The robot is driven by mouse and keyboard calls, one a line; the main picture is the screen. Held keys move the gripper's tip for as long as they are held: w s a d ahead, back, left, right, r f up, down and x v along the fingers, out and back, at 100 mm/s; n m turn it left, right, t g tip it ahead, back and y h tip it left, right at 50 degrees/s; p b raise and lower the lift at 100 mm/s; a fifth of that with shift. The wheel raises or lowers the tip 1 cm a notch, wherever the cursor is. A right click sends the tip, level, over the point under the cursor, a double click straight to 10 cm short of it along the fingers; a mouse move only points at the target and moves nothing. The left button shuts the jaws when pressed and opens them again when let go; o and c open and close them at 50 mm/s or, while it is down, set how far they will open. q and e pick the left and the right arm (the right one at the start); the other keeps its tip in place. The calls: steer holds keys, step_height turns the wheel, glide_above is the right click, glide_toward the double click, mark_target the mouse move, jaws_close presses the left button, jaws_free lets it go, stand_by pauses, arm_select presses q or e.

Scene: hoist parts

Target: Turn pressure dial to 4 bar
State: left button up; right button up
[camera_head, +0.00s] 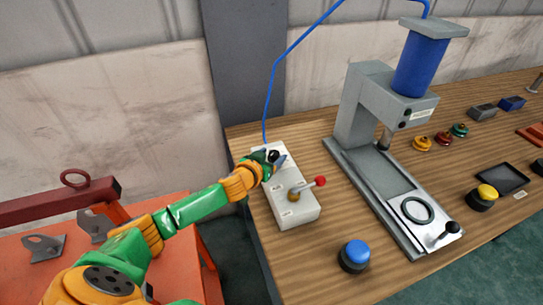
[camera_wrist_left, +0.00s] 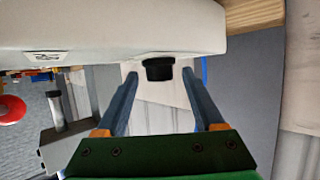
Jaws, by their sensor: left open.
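The pressure dial is a small black knob (camera_head: 273,155) at the far end of a white control box (camera_head: 302,208) on the wooden table. In the left wrist view the black knob (camera_wrist_left: 158,69) stands out from the white box (camera_wrist_left: 110,28), midway between my fingertips. My left gripper (camera_head: 277,160) is open at the knob; its blue-grey fingers (camera_wrist_left: 160,76) lie on either side with gaps showing. I cannot read any dial scale or pressure value. My right gripper is not in view.
A lever with a red ball (camera_head: 320,181) stands on the box's near part. A grey press (camera_head: 365,110) with a blue cylinder (camera_head: 419,66) stands to the right. A blue button (camera_head: 354,255) sits nearer. A blue hose (camera_head: 272,85) rises behind the box.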

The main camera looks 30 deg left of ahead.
arm_select(q)
steer(key=shift+w+f, duration=0.1)
steer(key=shift+c, duration=0.5)
steer(key=shift+s, duration=0.25)
jaws_close()
steer(key=shift+r+h, duration=0.25)
steer(key=shift+h, duration=0.05)
